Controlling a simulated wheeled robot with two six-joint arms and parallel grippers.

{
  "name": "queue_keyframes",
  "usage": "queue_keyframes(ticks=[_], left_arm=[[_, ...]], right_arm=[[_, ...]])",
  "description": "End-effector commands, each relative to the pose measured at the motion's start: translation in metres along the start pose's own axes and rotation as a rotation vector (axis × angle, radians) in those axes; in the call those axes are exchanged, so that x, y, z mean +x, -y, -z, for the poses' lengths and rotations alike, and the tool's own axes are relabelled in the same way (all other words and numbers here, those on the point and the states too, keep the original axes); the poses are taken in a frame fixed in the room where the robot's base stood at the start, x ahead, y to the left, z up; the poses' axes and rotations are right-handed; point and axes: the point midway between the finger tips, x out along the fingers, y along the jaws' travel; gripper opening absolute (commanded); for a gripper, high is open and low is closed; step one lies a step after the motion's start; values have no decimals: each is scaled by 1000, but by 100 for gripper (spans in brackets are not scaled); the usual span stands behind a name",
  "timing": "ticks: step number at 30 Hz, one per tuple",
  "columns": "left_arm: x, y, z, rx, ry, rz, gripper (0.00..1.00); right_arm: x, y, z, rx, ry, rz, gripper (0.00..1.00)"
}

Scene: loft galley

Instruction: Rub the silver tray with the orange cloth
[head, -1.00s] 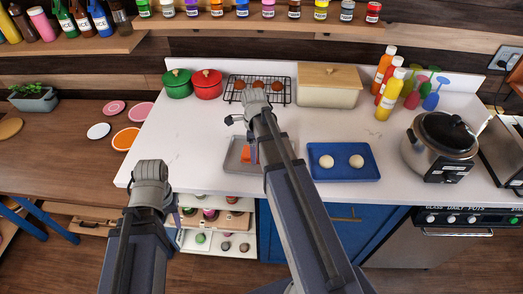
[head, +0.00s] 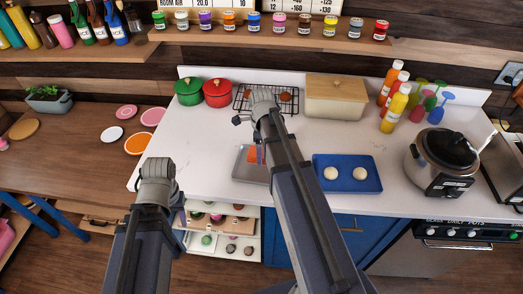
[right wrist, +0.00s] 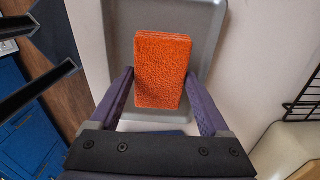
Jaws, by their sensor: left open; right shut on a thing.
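The silver tray (head: 240,174) lies on the white counter, left of the blue tray. My right arm hides part of it in the head view. The orange cloth (right wrist: 160,70) is a thick block over the tray's inner floor in the right wrist view; I cannot tell whether it touches. It also shows in the head view (head: 252,155). My right gripper (right wrist: 160,88) is shut on the cloth, one purple finger at each side. My left gripper (head: 160,205) is open, low at the counter's front left edge, its fingers mostly hidden in the head view.
The blue tray (head: 347,187) with two pale dough balls is just right of the silver tray. Behind are a wire rack (head: 243,103), a bread box (head: 335,98) and red and green pots. Bottles and a cooker (head: 440,160) stand right. The counter left of the silver tray is clear.

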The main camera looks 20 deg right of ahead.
Motion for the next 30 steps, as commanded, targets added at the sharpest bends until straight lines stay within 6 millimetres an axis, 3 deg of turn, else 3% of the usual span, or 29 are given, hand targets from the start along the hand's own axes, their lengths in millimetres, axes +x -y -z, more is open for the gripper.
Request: queue_keyframes(ticks=[2,14,24,30], left_arm=[[-10,1,-1,0,0,0,50],[-11,1,-1,0,0,0,50],[-38,4,-2,0,0,0,50],[-38,4,-2,0,0,0,50]], right_arm=[[-10,0,0,0,0,0,36],[-11,0,0,0,0,0,36],[-39,0,0,0,0,0,36],[-38,0,0,0,0,0,36]])
